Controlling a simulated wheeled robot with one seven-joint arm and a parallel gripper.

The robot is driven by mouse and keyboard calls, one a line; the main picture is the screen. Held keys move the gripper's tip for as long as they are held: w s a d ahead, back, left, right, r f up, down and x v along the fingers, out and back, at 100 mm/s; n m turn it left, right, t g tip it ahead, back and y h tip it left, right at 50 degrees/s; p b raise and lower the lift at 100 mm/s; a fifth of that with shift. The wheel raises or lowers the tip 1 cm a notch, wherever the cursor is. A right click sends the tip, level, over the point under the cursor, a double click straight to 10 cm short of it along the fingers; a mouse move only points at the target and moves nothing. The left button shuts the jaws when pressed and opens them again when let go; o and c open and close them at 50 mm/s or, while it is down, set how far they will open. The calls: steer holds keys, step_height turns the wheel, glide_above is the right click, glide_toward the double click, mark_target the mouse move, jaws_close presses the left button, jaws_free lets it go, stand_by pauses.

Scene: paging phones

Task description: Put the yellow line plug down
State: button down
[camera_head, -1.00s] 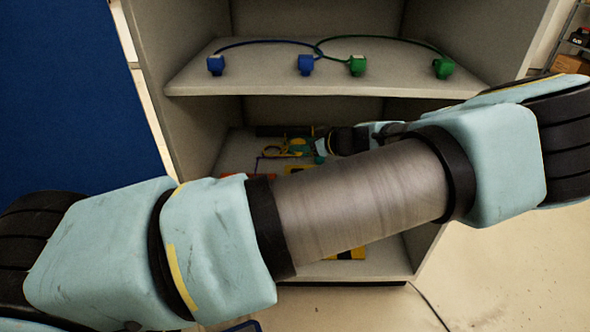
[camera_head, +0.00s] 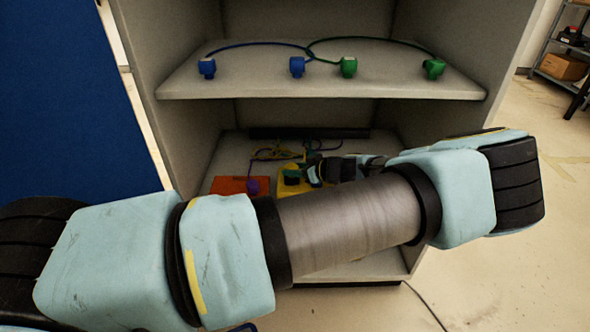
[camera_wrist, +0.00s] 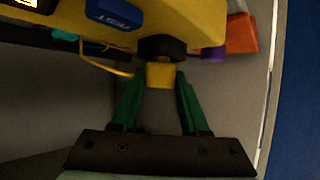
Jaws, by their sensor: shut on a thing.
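My gripper (camera_wrist: 160,104) has green fingers and is shut on the yellow line plug (camera_wrist: 160,76) in the wrist view. The plug's tip is against or just in front of a black round part (camera_wrist: 162,47) on a large yellow body (camera_wrist: 190,20); I cannot tell whether they touch. A yellow cable (camera_wrist: 92,62) runs off to the left near the plug. In the head view my gripper (camera_head: 299,174) is low in the lower compartment, at the yellow body (camera_head: 284,187). The plug cannot be made out there.
The yellow body carries a blue block marked TEST (camera_wrist: 114,14). An orange box (camera_head: 230,186) and a purple plug (camera_head: 253,187) stand left of it. Tangled cables (camera_head: 278,154) lie behind. The upper shelf (camera_head: 215,88) above my arm holds two blue and two green plugs.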

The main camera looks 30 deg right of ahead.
steer(key=shift+f, duration=0.25)
steer(key=shift+c, duration=2.1)
jaws_free()
steer(key=shift+r, duration=0.1)
steer(key=shift+r, duration=0.1)
steer(key=shift+r+p, duration=0.25)
steer(key=shift+p, duration=0.05)
steer(key=b+v, duration=0.1)
steer(key=v, duration=1.1)
